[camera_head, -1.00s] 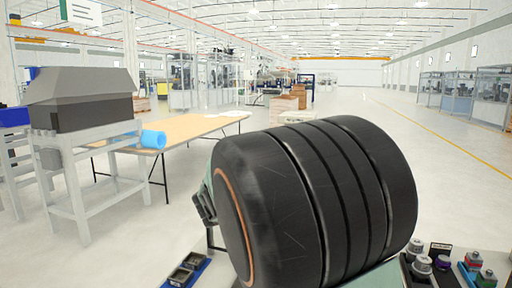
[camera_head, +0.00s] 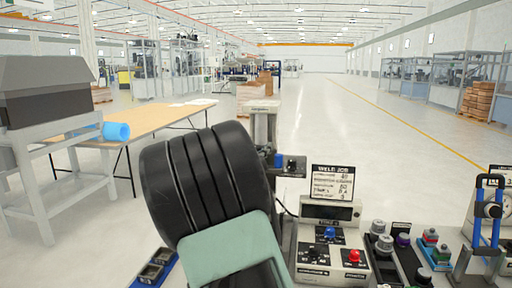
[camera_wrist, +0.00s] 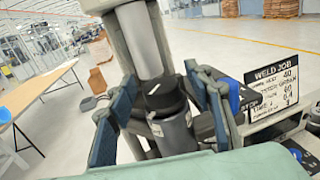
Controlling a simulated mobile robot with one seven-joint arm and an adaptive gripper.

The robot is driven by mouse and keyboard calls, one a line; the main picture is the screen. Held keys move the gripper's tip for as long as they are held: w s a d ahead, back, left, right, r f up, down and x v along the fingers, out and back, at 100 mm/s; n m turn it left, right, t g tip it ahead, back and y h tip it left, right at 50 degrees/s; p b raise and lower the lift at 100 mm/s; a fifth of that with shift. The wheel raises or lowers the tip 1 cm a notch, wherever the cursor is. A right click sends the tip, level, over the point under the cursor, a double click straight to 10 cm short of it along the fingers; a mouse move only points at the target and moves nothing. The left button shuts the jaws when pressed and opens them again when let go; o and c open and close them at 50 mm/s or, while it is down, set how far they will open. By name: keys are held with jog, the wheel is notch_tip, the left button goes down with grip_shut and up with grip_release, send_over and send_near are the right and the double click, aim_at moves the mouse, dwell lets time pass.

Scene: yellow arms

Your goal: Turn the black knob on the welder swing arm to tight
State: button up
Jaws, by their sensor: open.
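In the wrist view, the black knob (camera_wrist: 165,98) carries a short white mark on top. It sits on a grey cylinder (camera_wrist: 175,132) in front of a light grey post (camera_wrist: 143,40). My gripper (camera_wrist: 160,88) is open, with one blue-padded finger on each side of the knob. I cannot tell whether the pads touch it. In the head view, the grey post (camera_head: 264,127) stands behind my arm, which hides my gripper and the knob there.
A weld job sign (camera_head: 333,184) stands above a control box (camera_head: 330,250) with blue and red knobs. A blue knob (camera_head: 279,160) is beside the post. Small parts (camera_head: 383,243) and a blue-handled clamp (camera_head: 488,220) are at the right. A wooden table (camera_head: 150,120) is at the left.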

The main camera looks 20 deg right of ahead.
jog(key=c, duration=1.2)
jog(key=shift+w+r+m+g+h+p, duration=0.1)
jog(key=shift+r+m+g+h+p, duration=0.25)
jog(key=shift+p, duration=0.7)
jog(key=shift+g+p, duration=0.25)
jog(key=shift+p, duration=0.4)
jog(key=m+g+h+p, duration=0.1)
jog(key=m+g+p, duration=0.1)
jog(key=p, duration=0.1)
jog(key=shift+h, duration=0.35)
jog(key=shift+f+m+g+h+p, duration=0.2)
jog(key=shift+m+g+h+p, duration=0.15)
jog(key=shift+g+p, duration=0.25)
jog(key=shift+f, duration=0.1)
jog(key=o, duration=1.2)
